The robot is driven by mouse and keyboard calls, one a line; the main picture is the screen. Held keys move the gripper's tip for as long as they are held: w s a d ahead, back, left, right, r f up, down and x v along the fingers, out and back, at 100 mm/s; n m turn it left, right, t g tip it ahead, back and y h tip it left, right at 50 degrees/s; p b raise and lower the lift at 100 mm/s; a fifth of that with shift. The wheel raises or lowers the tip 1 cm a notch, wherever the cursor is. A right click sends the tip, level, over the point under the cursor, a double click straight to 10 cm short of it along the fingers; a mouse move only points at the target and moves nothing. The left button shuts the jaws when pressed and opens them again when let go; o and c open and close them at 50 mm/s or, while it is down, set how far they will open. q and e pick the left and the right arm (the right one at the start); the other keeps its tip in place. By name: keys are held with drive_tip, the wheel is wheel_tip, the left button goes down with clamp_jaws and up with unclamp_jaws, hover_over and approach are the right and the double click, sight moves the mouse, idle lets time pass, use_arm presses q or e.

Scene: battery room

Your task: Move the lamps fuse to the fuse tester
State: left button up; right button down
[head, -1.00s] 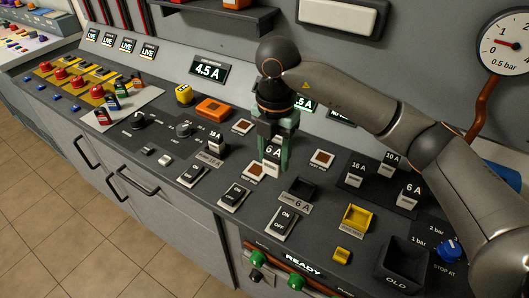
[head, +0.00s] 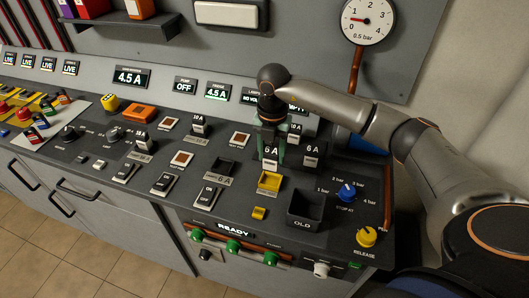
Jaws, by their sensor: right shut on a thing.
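My right gripper (head: 270,147) is shut on the lamps fuse (head: 270,158), a pale block marked 6 A, and holds it upright. In the picture the fuse is just above and behind the yellow fuse tester (head: 269,181), whose open-topped socket looks empty. I cannot tell exactly how high the fuse is above the panel. The lamps socket (head: 222,166), dark and empty above a 6 A label, is left of the tester. My left gripper is out of view.
Spare fuses marked 10 A (head: 295,131) and 6 A (head: 312,156) stand close behind and right of the gripper. A black OLD bin (head: 305,208) is in front right. Fuses marked 16 A (head: 140,139) and 10 A (head: 199,124) stand at left. Rocker switches (head: 207,196) line the front.

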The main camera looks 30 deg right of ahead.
sight(271, 168)
drive_tip(key=shift+f+b, duration=2.15)
drive_tip(key=shift+f, duration=0.75)
drive_tip(key=shift+f+b, duration=0.3)
drive_tip(key=shift+f, duration=0.3)
drive_tip(key=c, duration=0.6)
unclamp_jaws()
